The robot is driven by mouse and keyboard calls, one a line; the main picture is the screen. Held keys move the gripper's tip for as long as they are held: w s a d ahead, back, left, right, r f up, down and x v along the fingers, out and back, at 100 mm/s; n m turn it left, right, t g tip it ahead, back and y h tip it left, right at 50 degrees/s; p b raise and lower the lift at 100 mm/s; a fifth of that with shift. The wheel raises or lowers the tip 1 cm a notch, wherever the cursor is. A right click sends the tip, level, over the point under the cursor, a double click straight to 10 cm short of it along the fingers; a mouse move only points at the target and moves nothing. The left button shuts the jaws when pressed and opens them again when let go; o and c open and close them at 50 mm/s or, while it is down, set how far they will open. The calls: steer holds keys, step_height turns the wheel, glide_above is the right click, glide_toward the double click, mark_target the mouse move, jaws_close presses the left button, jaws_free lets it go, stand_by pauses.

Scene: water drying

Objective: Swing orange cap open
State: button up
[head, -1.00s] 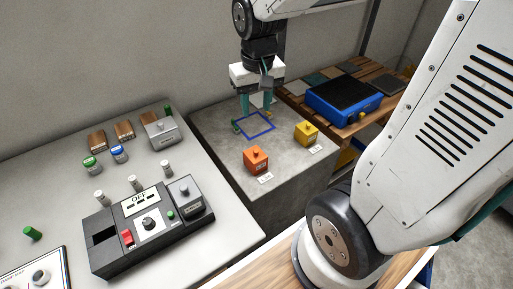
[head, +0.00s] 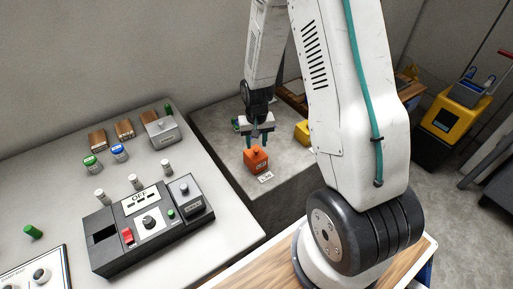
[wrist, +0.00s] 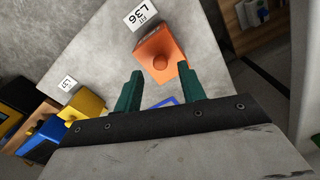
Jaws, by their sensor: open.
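The orange box (head: 257,162), with a small round knob on top, sits on the grey stone block. In the wrist view the orange box (wrist: 158,52) lies just beyond the fingertips, its knob facing the camera. My gripper (head: 258,143) is above and slightly behind the box in the head view. In the wrist view my gripper (wrist: 160,74) has its two green fingers apart with nothing between them. It looks apart from the box. I cannot tell a separate cap from the box's body.
A white label (head: 266,177) lies in front of the orange box. A yellow box (head: 302,131) stands to the right, partly behind my arm. A grey machine (head: 150,225) and several bottles stand on the left table. The block's left front area is clear.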

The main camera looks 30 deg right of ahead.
mark_target(257, 150)
steer(key=shift+f, duration=1.75)
jaws_close()
